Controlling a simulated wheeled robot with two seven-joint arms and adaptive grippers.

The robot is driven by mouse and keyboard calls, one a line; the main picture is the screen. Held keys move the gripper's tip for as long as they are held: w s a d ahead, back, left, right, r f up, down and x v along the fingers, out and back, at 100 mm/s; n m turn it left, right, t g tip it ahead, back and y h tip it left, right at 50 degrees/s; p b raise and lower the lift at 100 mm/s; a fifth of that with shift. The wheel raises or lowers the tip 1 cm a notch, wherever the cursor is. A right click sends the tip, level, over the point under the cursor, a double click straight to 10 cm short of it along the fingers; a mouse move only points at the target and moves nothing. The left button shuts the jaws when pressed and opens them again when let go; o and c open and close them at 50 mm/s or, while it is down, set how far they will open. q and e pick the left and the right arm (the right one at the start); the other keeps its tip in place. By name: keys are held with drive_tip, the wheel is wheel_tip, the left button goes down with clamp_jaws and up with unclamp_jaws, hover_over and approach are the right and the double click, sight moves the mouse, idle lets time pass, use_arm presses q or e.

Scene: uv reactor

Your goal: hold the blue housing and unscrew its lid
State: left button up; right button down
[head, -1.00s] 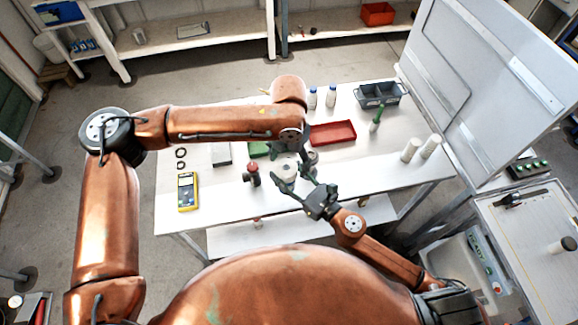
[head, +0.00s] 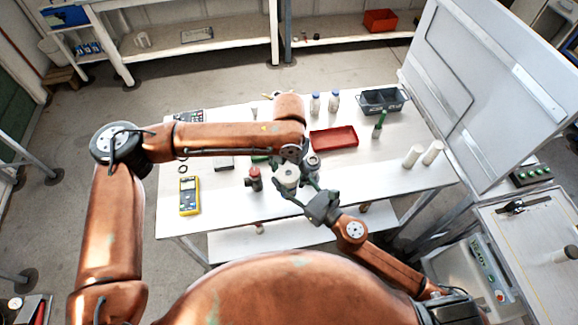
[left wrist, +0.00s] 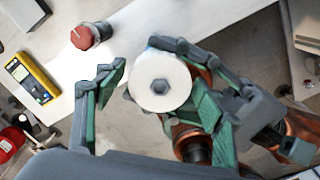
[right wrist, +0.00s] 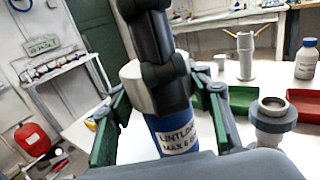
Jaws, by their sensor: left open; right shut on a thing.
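The blue housing (right wrist: 178,138), with a white printed label, stands upright in the right wrist view. Its round white lid (left wrist: 160,82) has a hex boss in the middle and also shows in the head view (head: 286,176). My right gripper (head: 301,192) is shut on the housing below the lid, its fingers on either side of it in the right wrist view. My left gripper (left wrist: 155,98) is open above the lid, with one finger left of it and the other right of it. In the right wrist view a dark left finger hides part of the lid.
A red-topped part (head: 255,178) stands left of the housing, and a grey fitting (right wrist: 272,115) stands to its right. A yellow meter (head: 189,196), red tray (head: 334,138), grey bin (head: 382,100) and white cylinders (head: 413,156) are on the table. Its front right is clear.

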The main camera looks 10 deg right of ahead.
use_arm(q)
drive_tip(key=shift+f, duration=0.25)
drive_tip(key=shift+c, duration=0.6)
drive_tip(key=c, duration=1)
drive_tip(key=o, duration=1.2)
